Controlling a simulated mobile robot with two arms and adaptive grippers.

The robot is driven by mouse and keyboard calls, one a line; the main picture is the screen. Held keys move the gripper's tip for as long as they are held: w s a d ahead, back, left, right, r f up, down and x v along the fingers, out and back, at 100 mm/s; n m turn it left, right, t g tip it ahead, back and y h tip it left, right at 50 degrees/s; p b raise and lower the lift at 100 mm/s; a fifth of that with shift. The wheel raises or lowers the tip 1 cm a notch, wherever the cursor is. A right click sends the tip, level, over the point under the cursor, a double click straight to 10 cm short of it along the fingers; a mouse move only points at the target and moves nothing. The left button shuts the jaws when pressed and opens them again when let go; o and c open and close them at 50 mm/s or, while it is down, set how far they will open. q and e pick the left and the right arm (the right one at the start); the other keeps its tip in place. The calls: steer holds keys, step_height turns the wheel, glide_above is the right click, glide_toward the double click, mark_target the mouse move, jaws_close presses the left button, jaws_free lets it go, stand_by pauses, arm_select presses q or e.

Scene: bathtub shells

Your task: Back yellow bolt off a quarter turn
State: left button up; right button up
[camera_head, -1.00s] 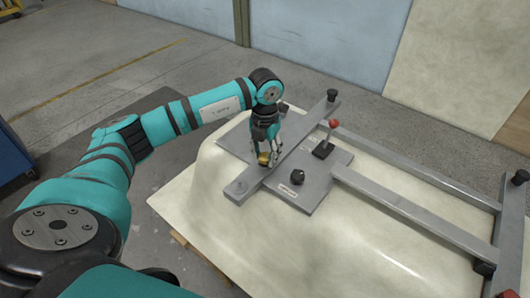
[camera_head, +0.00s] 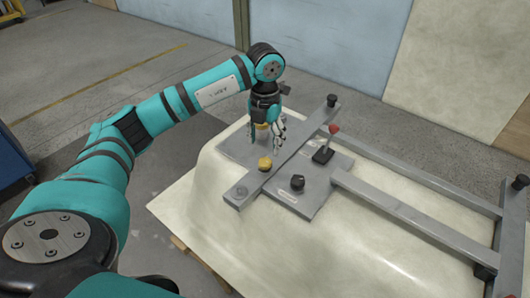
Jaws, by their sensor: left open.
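The yellow bolt (camera_head: 265,163) is a round knob-like head on the grey clamp bar (camera_head: 300,146), towards the bar's near left part. It stands fully in view. My left gripper (camera_head: 274,146) hangs above and just behind the bolt, fingers pointing down. It is open and apart from the bolt, with nothing seen between its fingers. A small yellow-orange patch shows by the gripper's palm; I cannot tell what it is. My right gripper is not in view.
The bar crosses a grey plate (camera_head: 311,203) on the cream tub shell (camera_head: 222,228). A black knob (camera_head: 297,182) and a red-tipped lever (camera_head: 333,129) stand on the plate. A grey frame (camera_head: 408,213) runs to the right. Another black knob (camera_head: 332,100) tops the bar's far end.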

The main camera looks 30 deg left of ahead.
arm_select(q)
step_height(320, 180, up, 5)
stand_by(0.7)
